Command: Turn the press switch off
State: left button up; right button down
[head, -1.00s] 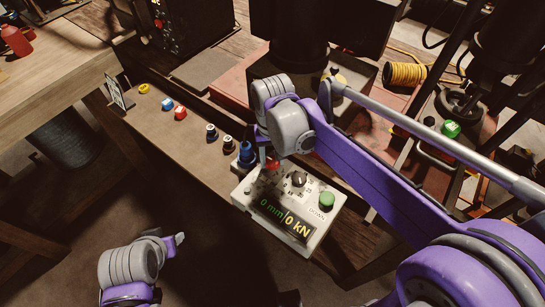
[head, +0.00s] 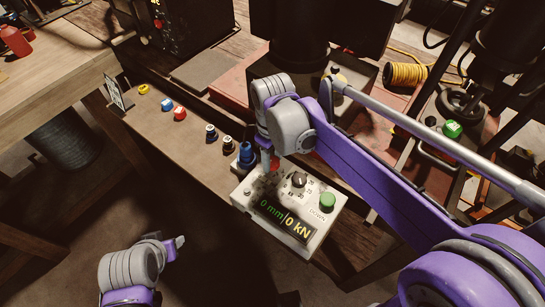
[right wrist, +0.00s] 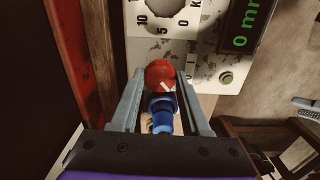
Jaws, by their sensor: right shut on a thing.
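A blue part (head: 246,155) stands beside the box; blue also shows between my right fingers. Several small coloured pieces, including a red one (head: 180,114), lie along the bench. The floor by my left gripper is clear.

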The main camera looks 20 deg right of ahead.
aim_at(273, 161)
jog(key=shift+n, duration=0.3)
jog(key=shift+c, duration=1.8)
grip_release()
notch_tip(273, 161, up, 11)
jog(key=shift+p, duration=0.3)
jog(key=shift+f, duration=0.15)
